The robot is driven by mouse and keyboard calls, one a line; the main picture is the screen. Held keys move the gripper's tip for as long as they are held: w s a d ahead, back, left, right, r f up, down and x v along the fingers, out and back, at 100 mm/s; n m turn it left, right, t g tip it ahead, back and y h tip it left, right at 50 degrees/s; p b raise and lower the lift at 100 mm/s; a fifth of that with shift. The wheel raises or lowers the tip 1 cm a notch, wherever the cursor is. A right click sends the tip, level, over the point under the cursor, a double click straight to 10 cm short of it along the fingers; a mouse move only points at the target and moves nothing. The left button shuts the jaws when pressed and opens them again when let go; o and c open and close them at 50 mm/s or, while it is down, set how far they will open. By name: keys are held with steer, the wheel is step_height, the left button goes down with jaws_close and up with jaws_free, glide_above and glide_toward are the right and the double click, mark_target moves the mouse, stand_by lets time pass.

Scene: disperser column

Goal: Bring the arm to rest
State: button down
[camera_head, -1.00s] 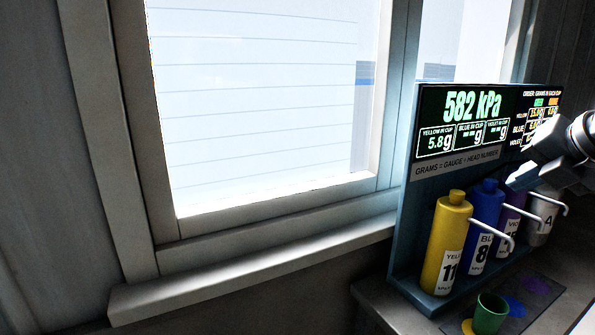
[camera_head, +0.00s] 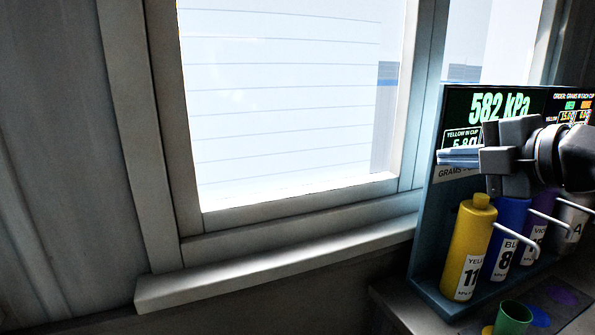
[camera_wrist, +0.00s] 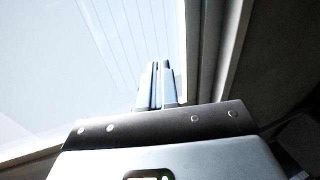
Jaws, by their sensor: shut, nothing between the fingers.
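My gripper (camera_head: 460,157) is at the right of the head view, in front of the panel with the green 582 kPa readout (camera_head: 500,105). It points left, and its fingers are shut with nothing between them. In the wrist view the shut fingers (camera_wrist: 158,85) point toward the bright window. My gripper is above the yellow bottle (camera_head: 467,240) and looks apart from it. My wrist hides part of the readouts and the order table.
A blue bottle (camera_head: 508,225), a violet bottle (camera_head: 535,232) and a grey bottle (camera_head: 568,225) stand beside the yellow one, with levers in front. A green cup (camera_head: 513,318) stands below. The window (camera_head: 285,110) and sill (camera_head: 280,264) fill the left and middle.

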steer(key=s+a+f+m+t+y, duration=0.15)
steer(key=s+a+m+t, duration=0.4)
steer(key=m, duration=0.55)
steer(key=s+a+f+m+h, duration=0.1)
steer(key=s+f+m+h, duration=0.4)
steer(key=f, duration=0.4)
steer(key=s+a+f+m+h, duration=0.1)
steer(key=s+f+m+h, duration=0.1)
steer(key=s+f+m, duration=0.55)
steer(key=s+d+f+g, duration=0.1)
steer(key=s+f, duration=0.2)
steer(key=s, duration=0.6)
steer(key=s+d+f+g, duration=0.1)
steer(key=s+d+f, duration=0.1)
steer(key=s, duration=0.7)
steer(key=s+d+f+g, duration=0.2)
steer(key=s+f, duration=0.1)
steer(key=s, duration=0.7)
steer(key=shift+d+f+h, duration=0.2)
steer(key=shift+f+h, duration=0.15)
steer(key=shift+f, duration=0.05)
stand_by(1.6)
